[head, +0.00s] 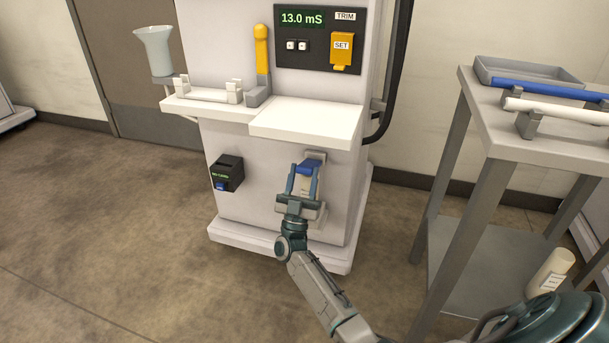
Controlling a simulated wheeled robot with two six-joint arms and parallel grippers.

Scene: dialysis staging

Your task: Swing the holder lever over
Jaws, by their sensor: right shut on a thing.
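The machine (345,180) stands in the middle. An upright orange lever (262,50) rises from a grey base at the right end of the white shelf, beside a white cradle (207,94) that looks empty. My right gripper (303,180) is low at the machine's front, below the ledge and well apart from the orange lever. It is shut on a pale piece with a blue top (308,166) at a grey bracket. The fingers hide part of this piece, and I cannot tell whether it is fixed to the bracket. My left gripper is out of view.
A funnel-like cup (154,50) stands left of the shelf. A black box (227,173) is on the machine's front. A grey cart (550,147) at right carries a tray, a blue bar and a white bar, with a cream bottle (550,272) below. The left floor is clear.

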